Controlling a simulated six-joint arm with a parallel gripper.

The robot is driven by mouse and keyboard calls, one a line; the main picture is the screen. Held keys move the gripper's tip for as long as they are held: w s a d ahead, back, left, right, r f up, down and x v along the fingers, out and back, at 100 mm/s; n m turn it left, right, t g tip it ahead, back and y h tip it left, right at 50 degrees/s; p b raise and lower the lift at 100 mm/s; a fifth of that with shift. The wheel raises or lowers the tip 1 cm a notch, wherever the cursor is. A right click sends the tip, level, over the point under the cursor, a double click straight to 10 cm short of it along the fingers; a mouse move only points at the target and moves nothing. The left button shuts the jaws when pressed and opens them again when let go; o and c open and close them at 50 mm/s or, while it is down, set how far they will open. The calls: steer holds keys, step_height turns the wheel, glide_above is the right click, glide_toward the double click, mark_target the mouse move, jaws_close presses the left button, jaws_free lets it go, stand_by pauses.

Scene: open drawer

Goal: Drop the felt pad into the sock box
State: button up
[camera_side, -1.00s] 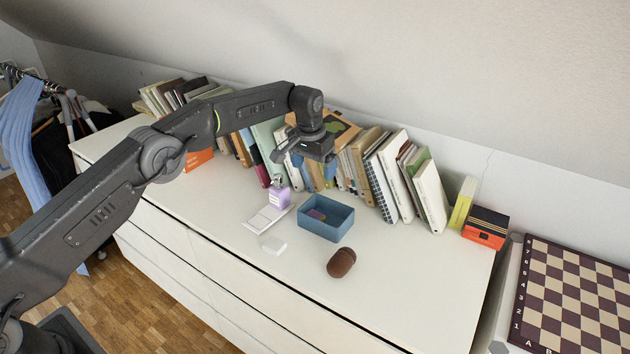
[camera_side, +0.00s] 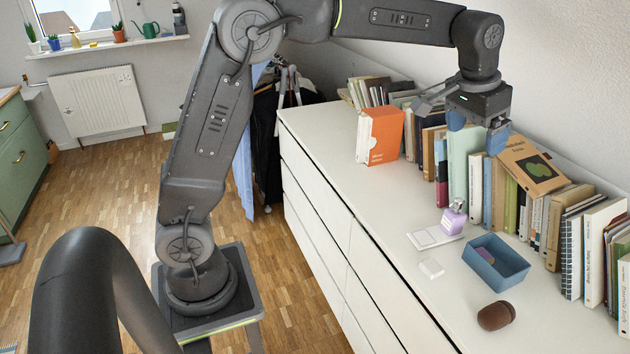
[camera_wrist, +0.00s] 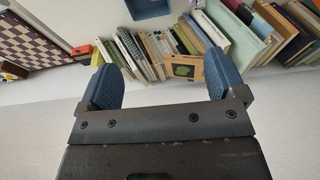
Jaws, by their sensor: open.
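A blue open-topped box (camera_side: 512,278) stands on the white dresser top; it shows partly in the wrist view (camera_wrist: 148,9). A small purple piece (camera_side: 485,254) lies inside it, with a yellowish-brown patch beside it. A small white square block (camera_side: 431,268) lies on the dresser left of the box. I cannot tell for certain which of these is the felt pad. My gripper (camera_side: 476,132) is raised above the dresser, in front of the book row in the picture. In the wrist view its two blue fingers (camera_wrist: 165,82) are apart with nothing between them.
A purple bottle (camera_side: 453,219) stands by a flat white card (camera_side: 433,238). A dark brown rounded object (camera_side: 496,315) lies near the box. Bare dresser top (camera_side: 370,205) lies left of the card.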

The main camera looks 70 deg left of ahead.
steer(key=s+a+r+t, duration=0.1)
steer(key=s+r, duration=0.2)
steer(key=s, duration=1.3)
steer(key=s+f+t, duration=0.1)
steer(key=s+f, duration=0.6)
steer(key=s, duration=0.6)
steer(key=shift+s+a+f, duration=0.15)
steer(key=shift+s+a, duration=0.25)
